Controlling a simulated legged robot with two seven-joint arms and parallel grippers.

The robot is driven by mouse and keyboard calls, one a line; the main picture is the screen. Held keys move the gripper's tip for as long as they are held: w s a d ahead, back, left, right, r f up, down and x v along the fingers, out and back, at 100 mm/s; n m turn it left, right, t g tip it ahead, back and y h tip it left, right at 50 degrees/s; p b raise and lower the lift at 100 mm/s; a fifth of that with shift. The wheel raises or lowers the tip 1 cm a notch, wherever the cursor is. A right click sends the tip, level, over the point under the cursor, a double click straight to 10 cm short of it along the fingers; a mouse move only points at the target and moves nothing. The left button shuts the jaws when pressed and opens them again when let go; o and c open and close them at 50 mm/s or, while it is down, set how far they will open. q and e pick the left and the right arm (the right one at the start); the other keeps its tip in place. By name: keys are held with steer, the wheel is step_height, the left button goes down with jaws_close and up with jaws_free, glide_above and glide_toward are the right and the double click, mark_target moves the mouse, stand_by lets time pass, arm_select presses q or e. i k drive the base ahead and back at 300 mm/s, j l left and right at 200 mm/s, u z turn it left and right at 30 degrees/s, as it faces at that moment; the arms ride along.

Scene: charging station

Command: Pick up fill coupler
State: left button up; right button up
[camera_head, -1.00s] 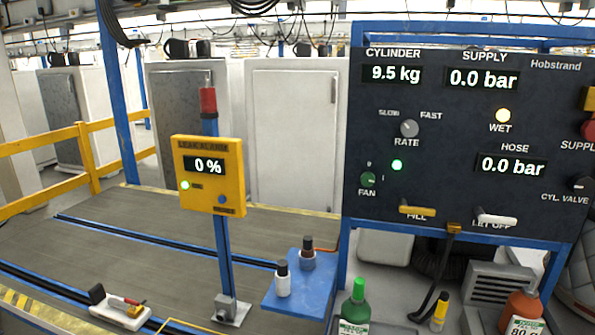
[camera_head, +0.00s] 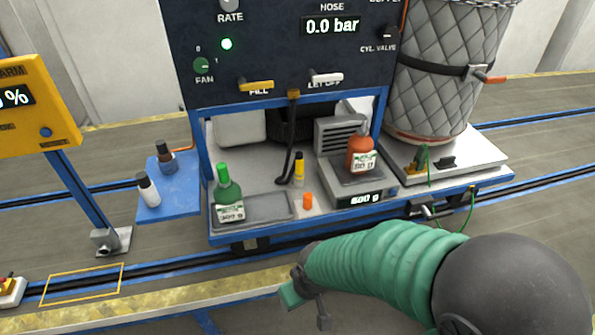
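A black hose (camera_head: 290,140) hangs from the panel below the FILL handle and curls down to the deck of the blue-framed cart. My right gripper (camera_head: 306,302) is in the lower middle, in front of the cart and apart from the coupler. Its arm comes in from the right in a green ribbed sleeve. The finger parts are small and dark with a green piece beside them, so its opening is unclear. My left gripper is out of view.
A green bottle (camera_head: 228,195) stands left of the coupler. An orange bottle (camera_head: 361,155) sits on a scale (camera_head: 362,196) to the right. A small orange piece (camera_head: 308,201) lies in front. The control panel (camera_head: 300,60) overhangs the deck. A quilted cylinder (camera_head: 445,75) stands right.

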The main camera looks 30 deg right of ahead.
mark_target(299, 173)
steer(key=i+l, duration=0.25)
steer(key=i, duration=0.15)
steer(key=i+l, duration=0.25)
steer(key=i, duration=0.15)
steer(key=i+l+z, duration=0.1)
steer(key=i+l, duration=0.15)
steer(key=i, duration=0.15)
